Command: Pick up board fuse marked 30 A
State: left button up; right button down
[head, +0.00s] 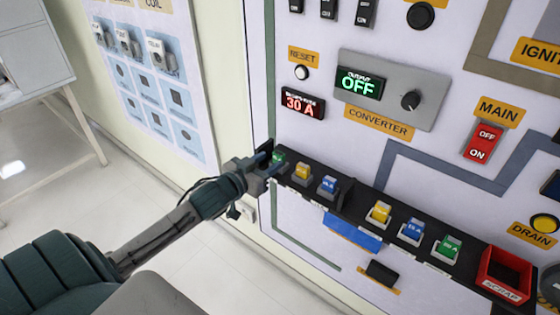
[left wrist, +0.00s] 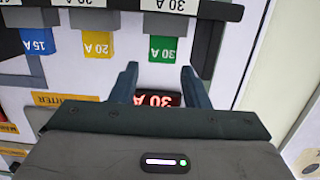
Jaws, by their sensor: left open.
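A green fuse (head: 278,156) sits at the left end of the black fuse rail (head: 318,190) on the panel. It also shows in the left wrist view (left wrist: 163,48), marked 30 A, with a 30 A label beside it. My left gripper (head: 268,161) is at that fuse, fingers pointing toward it. In the left wrist view the gripper (left wrist: 160,72) is open, and the fuse lies just beyond the fingertips, roughly between them. Contact is not visible. A second green fuse (head: 447,247) stands farther right on the rail. My right gripper is not in view.
A yellow 20 A fuse (left wrist: 98,44) and a blue 15 A fuse (left wrist: 35,40) sit beside the green one. A red scrap bin (head: 505,274) is at the rail's right end. A red display (head: 302,103) reads 30 A. The converter display (head: 359,84) reads OFF.

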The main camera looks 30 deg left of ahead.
aim_at(277, 155)
pick_arm(q)
jog(key=shift+w, duration=0.8)
jog(key=w, duration=0.2)
jog(key=w+p, duration=0.1)
jog(key=w, duration=0.1)
jog(key=shift+w+d+f, duration=0.1)
jog(key=shift+f, duration=0.3)
jog(key=c, duration=0.7)
